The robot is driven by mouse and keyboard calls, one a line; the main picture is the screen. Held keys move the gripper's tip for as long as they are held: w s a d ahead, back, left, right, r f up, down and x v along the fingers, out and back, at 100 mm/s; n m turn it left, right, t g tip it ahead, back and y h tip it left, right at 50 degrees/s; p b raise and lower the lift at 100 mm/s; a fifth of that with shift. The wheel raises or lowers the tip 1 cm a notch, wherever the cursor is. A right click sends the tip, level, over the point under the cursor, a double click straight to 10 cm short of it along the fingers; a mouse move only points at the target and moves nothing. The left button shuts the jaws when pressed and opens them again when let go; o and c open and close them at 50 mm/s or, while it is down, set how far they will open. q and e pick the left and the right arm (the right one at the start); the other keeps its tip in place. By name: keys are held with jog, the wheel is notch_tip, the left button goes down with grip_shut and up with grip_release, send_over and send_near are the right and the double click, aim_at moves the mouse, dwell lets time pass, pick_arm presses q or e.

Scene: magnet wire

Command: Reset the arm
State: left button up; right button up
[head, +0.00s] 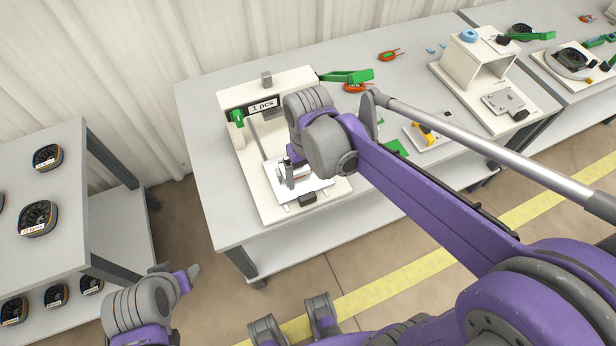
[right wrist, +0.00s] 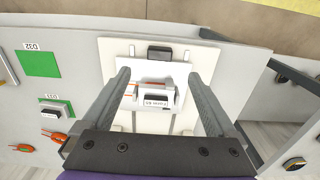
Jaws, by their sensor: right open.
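My right arm reaches over the cream fixture (head: 240,165) on the grey table, which carries a "1 pcs" sign (head: 263,105). My right gripper (head: 290,172) is open and points down at the fixture's white plate (head: 318,188). The right wrist view shows its two fingers (right wrist: 161,80) wide apart. A small white labelled part with an orange wire (right wrist: 156,98) shows in the gap between them; I cannot tell whether they touch it. My left gripper (head: 192,274) is partly in view at the lower left, off the tables; its jaw opening cannot be made out.
A side table (head: 80,215) with black round parts (head: 38,218) stands at the left. Orange parts (head: 388,56) and a cream box stand (head: 480,65) are on the main table. Green squares (right wrist: 38,63) lie beside the fixture. Floor shows between the tables.

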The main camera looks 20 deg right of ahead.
dwell(0.4)
jog(key=s+d+r+t+p, duration=0.1)
jog(key=s+t+p, duration=0.1)
jog(key=s, duration=0.3)
jog(key=s+d+r+t+p, duration=0.1)
jog(key=s+r+t+p, duration=0.1)
jog(key=s, duration=0.3)
jog(key=shift+d+r+t+p, duration=0.25)
jog(key=shift+t+p, duration=0.15)
jog(key=shift+t, duration=0.3)
